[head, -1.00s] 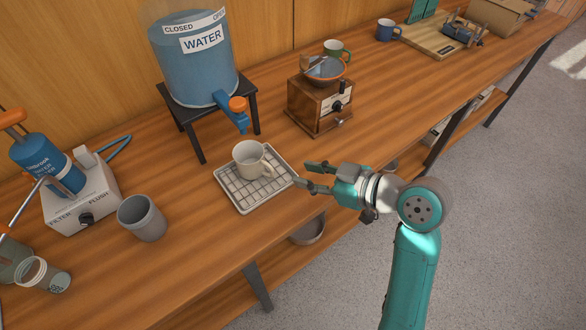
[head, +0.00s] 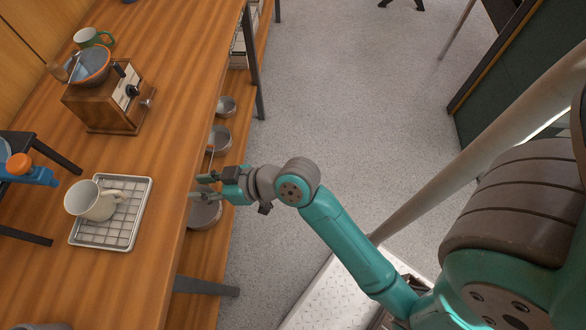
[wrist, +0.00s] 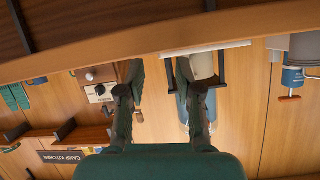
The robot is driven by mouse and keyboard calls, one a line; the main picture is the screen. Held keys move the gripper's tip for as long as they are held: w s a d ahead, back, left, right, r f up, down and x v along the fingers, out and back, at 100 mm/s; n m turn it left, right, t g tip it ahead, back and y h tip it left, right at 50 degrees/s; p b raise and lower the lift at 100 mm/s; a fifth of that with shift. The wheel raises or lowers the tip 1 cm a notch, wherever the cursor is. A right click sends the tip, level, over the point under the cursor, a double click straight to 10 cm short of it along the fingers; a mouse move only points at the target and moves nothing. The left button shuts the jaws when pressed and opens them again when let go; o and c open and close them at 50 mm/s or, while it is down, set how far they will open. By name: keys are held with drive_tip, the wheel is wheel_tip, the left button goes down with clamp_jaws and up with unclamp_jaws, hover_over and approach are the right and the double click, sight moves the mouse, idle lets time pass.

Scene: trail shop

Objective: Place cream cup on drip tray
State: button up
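The cream cup (head: 92,201) stands upright on the drip tray (head: 131,214), a pale wire-grid tray on the wooden counter in the head view. The cup sits towards the tray's left side, with its handle pointing right. My gripper (head: 204,187) is to the right of the tray, by the counter's front edge, apart from cup and tray. It is empty. In the wrist view, which looks upside down, my gripper's two fingers (wrist: 160,94) are spread apart. The cream cup (wrist: 202,65) shows there behind one finger, partly hidden.
The water tank's black stand (head: 40,148) and blue tap (head: 30,172) are left of the tray. Metal bowls (head: 217,138) sit on the shelf below. Floor lies open to the right.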

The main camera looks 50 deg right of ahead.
drive_tip(key=s+d+f+m+t+h, duration=0.1)
drive_tip(key=s+d+f+m+h, duration=0.2)
drive_tip(key=s, duration=0.4)
drive_tip(key=s+d+f+m+t+h, duration=0.1)
drive_tip(key=s+d+f+m+h, duration=0.2)
drive_tip(key=s, duration=0.4)
drive_tip(key=s+d+r+n+t+h, duration=0.1)
drive_tip(key=s+r, duration=0.3)
drive_tip(key=s, duration=1.1)
drive_tip(key=shift+s+d+r, duration=0.15)
drive_tip(key=shift+d, duration=0.55)
